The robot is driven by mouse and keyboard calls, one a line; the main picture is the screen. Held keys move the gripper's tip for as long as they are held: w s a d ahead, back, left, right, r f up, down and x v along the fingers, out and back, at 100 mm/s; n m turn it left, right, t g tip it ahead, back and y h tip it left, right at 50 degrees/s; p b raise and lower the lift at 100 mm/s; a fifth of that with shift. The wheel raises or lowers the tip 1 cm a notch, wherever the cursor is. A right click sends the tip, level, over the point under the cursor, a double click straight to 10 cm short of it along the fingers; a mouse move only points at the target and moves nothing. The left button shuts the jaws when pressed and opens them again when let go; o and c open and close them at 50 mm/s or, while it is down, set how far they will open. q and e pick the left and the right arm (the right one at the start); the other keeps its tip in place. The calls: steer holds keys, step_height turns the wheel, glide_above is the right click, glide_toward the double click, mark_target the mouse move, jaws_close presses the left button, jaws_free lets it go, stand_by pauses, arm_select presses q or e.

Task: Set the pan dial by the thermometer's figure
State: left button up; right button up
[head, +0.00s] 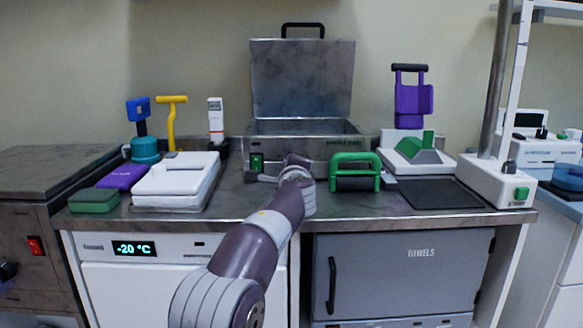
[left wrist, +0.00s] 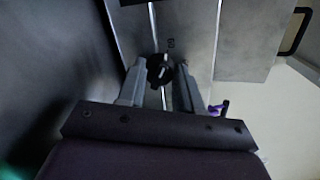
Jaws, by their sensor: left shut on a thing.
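The steel pan (head: 336,146) stands at the back of the counter with its lid raised. Its front carries a green switch (head: 257,162). My left arm reaches to the pan's front, and its wrist hides the dial in the head view. In the left wrist view my left gripper (left wrist: 161,76) is shut on the black pan dial (left wrist: 157,66), one finger on each side. A pale pointer mark shows on the dial, but its setting is unclear. The white thermometer (head: 215,118) stands upright left of the pan; its figure is too small to read. My right gripper is not in view.
A green-handled roller (head: 355,172) stands close right of my wrist. A white stack (head: 177,178), purple block (head: 125,176) and green block (head: 94,200) lie at left. A dark mat (head: 440,193) lies at right. The freezer display (head: 134,249) below shows -20 °C.

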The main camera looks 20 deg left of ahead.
arm_select(q)
steer(key=o, duration=1)
steer(key=shift+o, duration=0.2)
steer(key=shift+s, duration=0.15)
steer(key=shift+s+d+f+b, duration=0.1)
steer(key=shift+s+d+b, duration=0.05)
steer(key=shift+s+b, duration=0.2)
steer(key=b+v, duration=0.2)
steer(key=v, duration=0.9)
steer(key=shift+s+d, duration=0.1)
steer(key=shift+s, duration=0.25)
